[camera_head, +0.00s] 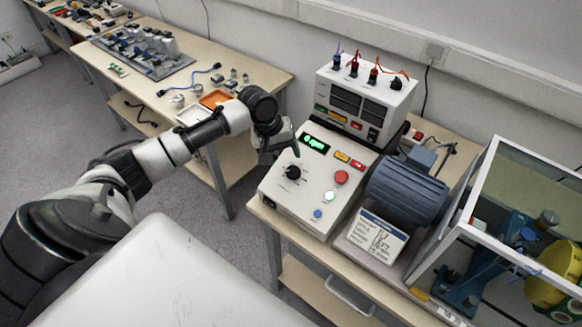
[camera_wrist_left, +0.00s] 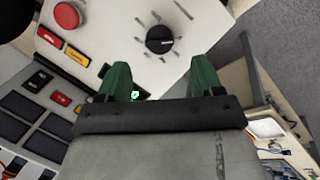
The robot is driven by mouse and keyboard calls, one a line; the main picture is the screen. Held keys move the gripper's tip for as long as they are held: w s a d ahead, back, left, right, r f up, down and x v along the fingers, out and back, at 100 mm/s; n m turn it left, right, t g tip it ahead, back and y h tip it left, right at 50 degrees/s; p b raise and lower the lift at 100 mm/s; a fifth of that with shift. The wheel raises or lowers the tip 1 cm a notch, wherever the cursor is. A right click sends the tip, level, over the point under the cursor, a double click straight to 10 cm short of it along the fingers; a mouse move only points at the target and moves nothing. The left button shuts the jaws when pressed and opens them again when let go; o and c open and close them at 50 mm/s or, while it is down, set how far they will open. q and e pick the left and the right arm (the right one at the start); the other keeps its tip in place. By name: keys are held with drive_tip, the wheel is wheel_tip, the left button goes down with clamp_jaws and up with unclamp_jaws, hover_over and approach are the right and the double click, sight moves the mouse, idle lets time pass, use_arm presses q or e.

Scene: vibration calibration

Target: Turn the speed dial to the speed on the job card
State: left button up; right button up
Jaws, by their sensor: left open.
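The speed dial (camera_head: 293,172) is a black round knob with a pale pointer line on the white control panel (camera_head: 272,192), with tick marks around it. In the left wrist view the dial (camera_wrist_left: 160,39) lies ahead of the two green fingers, roughly centred between them and apart from both. My left gripper (camera_head: 284,147) is open and empty, just above and behind the dial; its fingers also show in the wrist view (camera_wrist_left: 160,72). The green display (camera_head: 314,143) seems to read 0 rpm. The job card (camera_head: 378,238) lies before the motor; its writing is too small to read surely.
A red button (camera_head: 341,177), a lit green button (camera_head: 328,194) and a blue one (camera_head: 317,214) sit near the dial. The blue-grey motor (camera_head: 405,190) and a clear-walled enclosure (camera_head: 480,215) stand right. A meter box (camera_head: 365,100) stands behind. Another bench (camera_head: 245,62) is at left.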

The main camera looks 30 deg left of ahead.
sight(291, 170)
use_arm(q)
drive_tip(key=x, duration=0.5)
drive_tip(key=shift+d+f, duration=0.2)
drive_tip(key=shift+f, duration=0.05)
drive_tip(key=shift+w+f+p, duration=0.15)
drive_tip(key=shift+f+p, duration=0.15)
drive_tip(key=shift+f, duration=0.2)
drive_tip(key=c, duration=0.9)
